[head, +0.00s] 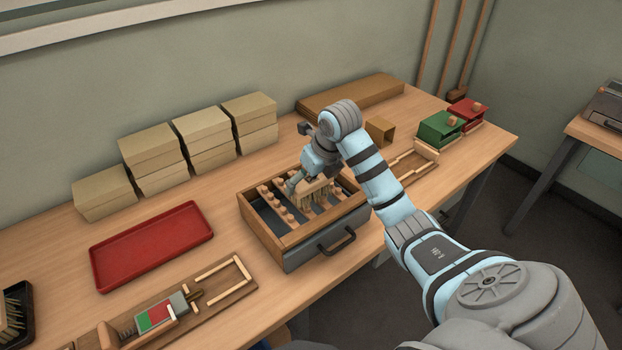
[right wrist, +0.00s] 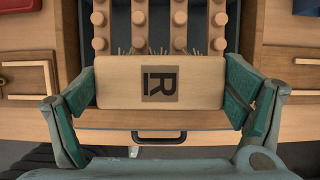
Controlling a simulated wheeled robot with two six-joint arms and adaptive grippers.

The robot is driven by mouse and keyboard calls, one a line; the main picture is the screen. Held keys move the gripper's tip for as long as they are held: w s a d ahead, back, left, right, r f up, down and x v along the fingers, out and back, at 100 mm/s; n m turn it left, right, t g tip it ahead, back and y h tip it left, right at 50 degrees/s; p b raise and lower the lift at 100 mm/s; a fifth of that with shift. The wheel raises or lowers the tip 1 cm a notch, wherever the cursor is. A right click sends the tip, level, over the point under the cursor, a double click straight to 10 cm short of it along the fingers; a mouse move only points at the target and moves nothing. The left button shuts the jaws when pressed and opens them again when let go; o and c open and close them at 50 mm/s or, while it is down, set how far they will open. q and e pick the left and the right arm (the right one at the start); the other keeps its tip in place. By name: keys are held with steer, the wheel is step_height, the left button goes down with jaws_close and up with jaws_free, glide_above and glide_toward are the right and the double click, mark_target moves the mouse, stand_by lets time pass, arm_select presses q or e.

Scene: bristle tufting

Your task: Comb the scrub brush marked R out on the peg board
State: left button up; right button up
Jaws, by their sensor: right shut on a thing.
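The scrub brush is a pale wooden block with a dark R plate on top, seen in the right wrist view (right wrist: 200,90). In the head view the brush (head: 314,187) hangs bristles down over the peg board. My right gripper (head: 307,181) is shut on its two ends; the fingers also show in the right wrist view (right wrist: 157,90). The peg board (head: 279,209) has rows of wooden pegs and sits in a wooden box with a dark handle. The bristles show among or just above the pegs; how deep they reach I cannot tell. My left gripper is not in view.
A red tray (head: 150,245) lies left of the box. A wooden fixture (head: 228,287) with a red and green block is at front left. Stacked cartons (head: 205,135) stand along the wall. A green box (head: 440,130) and a red box (head: 467,110) are at right.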

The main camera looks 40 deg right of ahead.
steer(key=shift+f, duration=0.4)
